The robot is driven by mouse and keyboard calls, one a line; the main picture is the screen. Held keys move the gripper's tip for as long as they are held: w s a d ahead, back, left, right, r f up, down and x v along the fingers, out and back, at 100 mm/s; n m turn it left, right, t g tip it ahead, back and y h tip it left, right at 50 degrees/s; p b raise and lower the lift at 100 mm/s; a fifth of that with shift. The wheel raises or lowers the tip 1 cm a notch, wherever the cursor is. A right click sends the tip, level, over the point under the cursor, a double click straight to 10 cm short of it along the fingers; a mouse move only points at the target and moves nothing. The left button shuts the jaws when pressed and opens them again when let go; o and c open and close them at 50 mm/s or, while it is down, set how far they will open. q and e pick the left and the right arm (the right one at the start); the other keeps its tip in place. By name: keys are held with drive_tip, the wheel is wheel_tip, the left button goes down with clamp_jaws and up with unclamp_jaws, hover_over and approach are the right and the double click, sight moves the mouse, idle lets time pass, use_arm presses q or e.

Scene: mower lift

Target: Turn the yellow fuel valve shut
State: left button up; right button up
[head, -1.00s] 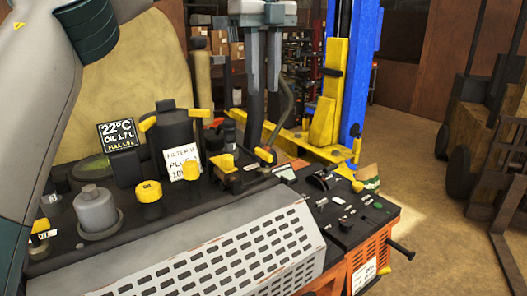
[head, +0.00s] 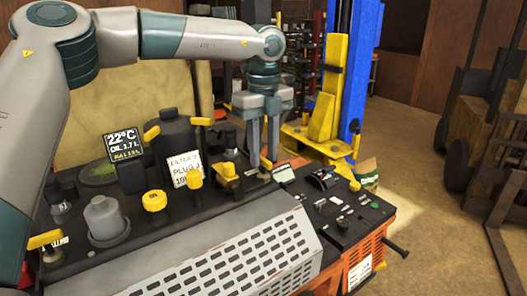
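Several yellow fittings stand on the mower's black deck, and I cannot tell for sure which is the fuel valve. A small yellow-tipped lever (head: 266,164) sits at the deck's far right. Left of it are a yellow lever on a black block (head: 228,170), an upright yellow knob (head: 194,177) and a round yellow cap (head: 154,201). A yellow handle (head: 45,239) lies at far left. My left gripper (head: 264,158) points down with its fingers apart, at or just above the yellow-tipped lever. Contact cannot be told. My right gripper is out of view.
A temperature display (head: 124,144) and a black canister (head: 177,135) stand left of the gripper, below my arm. A perforated cover (head: 230,262) lies in front. A control panel (head: 340,205) is at right. A blue and yellow lift post (head: 352,70) stands behind.

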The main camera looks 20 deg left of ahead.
use_arm(q)
drive_tip(key=shift+f+p, duration=0.3)
drive_tip(key=shift+f, duration=0.8)
drive_tip(key=shift+c, duration=0.6)
clamp_jaws()
